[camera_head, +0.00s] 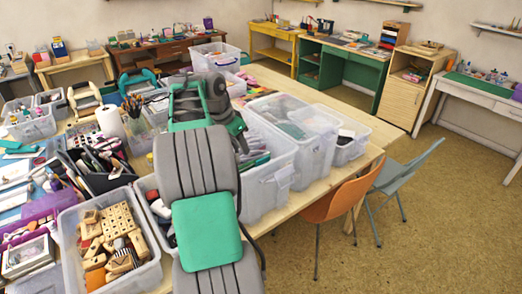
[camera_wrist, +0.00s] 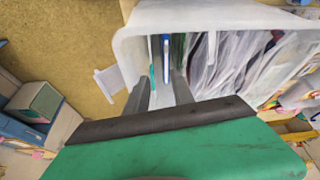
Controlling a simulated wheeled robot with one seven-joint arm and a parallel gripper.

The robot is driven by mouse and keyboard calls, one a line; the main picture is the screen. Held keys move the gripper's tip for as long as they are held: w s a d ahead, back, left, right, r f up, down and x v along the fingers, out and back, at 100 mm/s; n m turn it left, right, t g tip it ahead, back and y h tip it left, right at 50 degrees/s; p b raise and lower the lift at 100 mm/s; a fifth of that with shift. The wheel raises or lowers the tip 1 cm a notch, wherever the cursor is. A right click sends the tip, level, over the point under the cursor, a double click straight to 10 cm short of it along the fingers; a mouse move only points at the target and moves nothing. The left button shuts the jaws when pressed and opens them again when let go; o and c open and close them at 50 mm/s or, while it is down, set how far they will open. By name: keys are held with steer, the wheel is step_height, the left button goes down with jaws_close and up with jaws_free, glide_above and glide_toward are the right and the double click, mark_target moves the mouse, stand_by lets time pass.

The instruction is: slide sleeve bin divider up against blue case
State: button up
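In the wrist view, my gripper (camera_wrist: 162,82) reaches to the near side of a white, translucent bin (camera_wrist: 150,20). Its two dark fingers stand apart with a clear gap. A pale strip shows between them; I cannot tell whether it is the bin's wall or a divider. Beyond the fingertips, a narrow upright blue item (camera_wrist: 166,55), perhaps the blue case, stands in the bin. A teal edge (camera_wrist: 152,76) is to its left and dark green items to its right. I cannot single out the sleeve bin divider. In the head view, my arm hides the gripper.
Clear plastic sleeves (camera_wrist: 225,60) fill the bin's right part. In the head view, translucent bins (camera_head: 268,190) line the table's right side, and a bin of wooden blocks (camera_head: 118,238) stands at front left. An orange chair (camera_head: 342,197) is beside the table. Floor at right is open.

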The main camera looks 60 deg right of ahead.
mark_target(262, 159)
steer(key=s+d+f, duration=0.1)
steer(key=d+f, duration=0.1)
steer(key=s+d+f+m, duration=0.1)
steer(key=s+d+f, duration=0.1)
steer(key=f, duration=0.1)
steer(key=s+d+f+m, duration=0.1)
steer(key=d+f, duration=0.1)
steer(key=shift+s+d+f, duration=0.1)
steer(key=shift+s+f, duration=0.15)
steer(key=shift+s, duration=0.15)
steer(key=shift+c, duration=0.2)
jaws_close()
stand_by(0.8)
